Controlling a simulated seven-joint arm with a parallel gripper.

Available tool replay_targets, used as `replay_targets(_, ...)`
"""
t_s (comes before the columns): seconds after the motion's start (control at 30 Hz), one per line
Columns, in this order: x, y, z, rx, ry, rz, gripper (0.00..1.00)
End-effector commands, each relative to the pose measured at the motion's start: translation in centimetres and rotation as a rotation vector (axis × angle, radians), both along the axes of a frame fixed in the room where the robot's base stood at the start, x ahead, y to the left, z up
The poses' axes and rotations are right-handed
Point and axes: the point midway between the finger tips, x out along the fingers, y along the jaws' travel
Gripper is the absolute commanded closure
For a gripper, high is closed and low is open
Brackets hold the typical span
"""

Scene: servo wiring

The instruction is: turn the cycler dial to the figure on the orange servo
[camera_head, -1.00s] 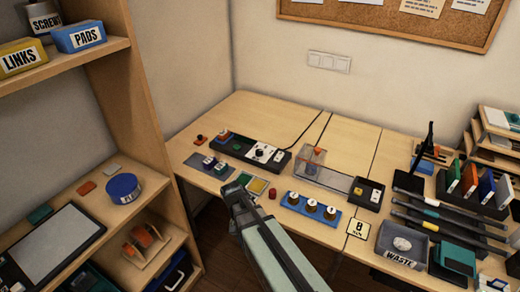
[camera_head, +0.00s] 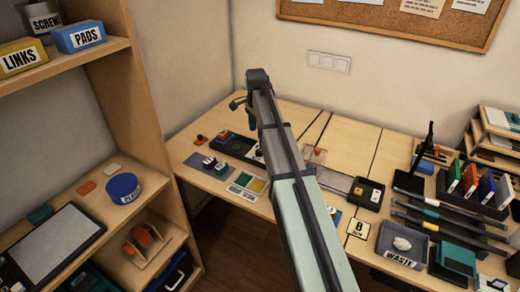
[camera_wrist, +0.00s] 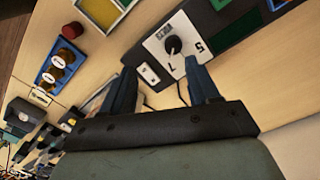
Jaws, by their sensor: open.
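The cycler dial (camera_wrist: 173,45) is a black knob on a white plate set in a dark box, with figures 5 and 7 and blurred small lettering. In the wrist view it lies just beyond and between the fingers of my gripper (camera_wrist: 160,67), which is open, empty and apart from it. In the head view the arm hides most of the dial; the dark box (camera_head: 238,147) shows to its left. A small orange piece (camera_head: 223,134) sits at the box's left end, and another orange piece (camera_head: 317,150) is in a clear case. I cannot tell which is the servo, nor read a figure on it.
A small white switch plate (camera_wrist: 148,74) is beside the dial. A waste bin (camera_head: 402,244) and racks stand at right. A shelf (camera_head: 140,100) stands at left.

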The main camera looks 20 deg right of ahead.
Motion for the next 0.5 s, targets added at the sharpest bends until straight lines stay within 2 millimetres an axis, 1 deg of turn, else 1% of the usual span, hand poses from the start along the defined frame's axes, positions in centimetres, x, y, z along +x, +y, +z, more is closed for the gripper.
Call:
replay_targets(0.03,1.4,-0.9,0.9,0.001,-0.018,-0.036,0.4)
replay_targets(0.1,2.0,-1.5,1.4,0.003,-0.034,-0.069,0.4)
replay_targets(0.2,2.3,-1.8,1.3,0.004,-0.041,-0.088,0.4)
replay_targets(0.37,2.1,-1.8,-0.5,0.004,-0.04,-0.087,0.4)
replay_targets(0.5,2.1,-1.7,-2.9,0.004,-0.039,-0.086,0.4)
